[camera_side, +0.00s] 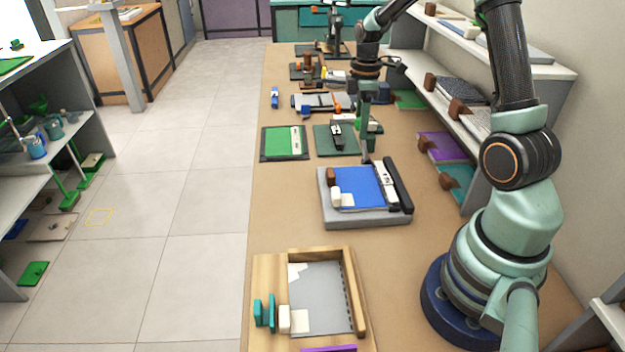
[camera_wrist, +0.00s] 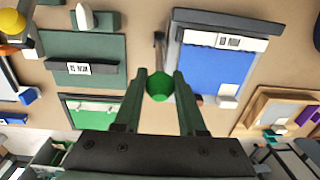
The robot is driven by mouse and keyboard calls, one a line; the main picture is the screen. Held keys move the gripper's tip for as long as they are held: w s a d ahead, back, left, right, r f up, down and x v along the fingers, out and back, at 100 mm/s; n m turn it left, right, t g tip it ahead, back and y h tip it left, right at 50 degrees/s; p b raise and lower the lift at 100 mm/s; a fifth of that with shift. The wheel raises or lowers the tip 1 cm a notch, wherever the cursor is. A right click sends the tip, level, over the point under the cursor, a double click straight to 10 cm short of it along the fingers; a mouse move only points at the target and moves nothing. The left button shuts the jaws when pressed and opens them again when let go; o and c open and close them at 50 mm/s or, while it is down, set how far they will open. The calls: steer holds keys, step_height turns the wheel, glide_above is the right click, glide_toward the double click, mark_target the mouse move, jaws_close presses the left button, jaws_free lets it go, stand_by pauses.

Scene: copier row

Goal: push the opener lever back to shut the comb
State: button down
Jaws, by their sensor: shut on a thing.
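A grey binding machine (camera_side: 340,217) with a blue sheet (camera_side: 362,188) lies on the bench; it also shows in the wrist view (camera_wrist: 176,60). A black bar (camera_side: 398,185) runs along its right side, next to a white strip with dark marks (camera_side: 384,180). I cannot make out the comb's teeth. My gripper (camera_wrist: 158,80) is shut on this knob. In the side view my gripper (camera_side: 366,158) points down at the machine's far edge, hiding the lever.
A dark green plate with a black bar (camera_side: 322,140) and a green pad (camera_side: 279,142) lie beyond the machine. A wooden tray (camera_side: 268,278) stands at the near end. A shelf (camera_side: 470,115) runs along the right. Bare bench lies between machine and tray.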

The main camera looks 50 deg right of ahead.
steer(key=shift+s+d+r, duration=0.1)
steer(key=shift+s+d, duration=0.3)
steer(key=shift+s, duration=0.1)
steer(key=shift+s+d, duration=0.7)
steer(key=shift+d, duration=0.05)
steer(key=shift+s+d, duration=0.1)
steer(key=shift+s+d, duration=0.15)
steer(key=shift+c, duration=2.4)
jaws_free()
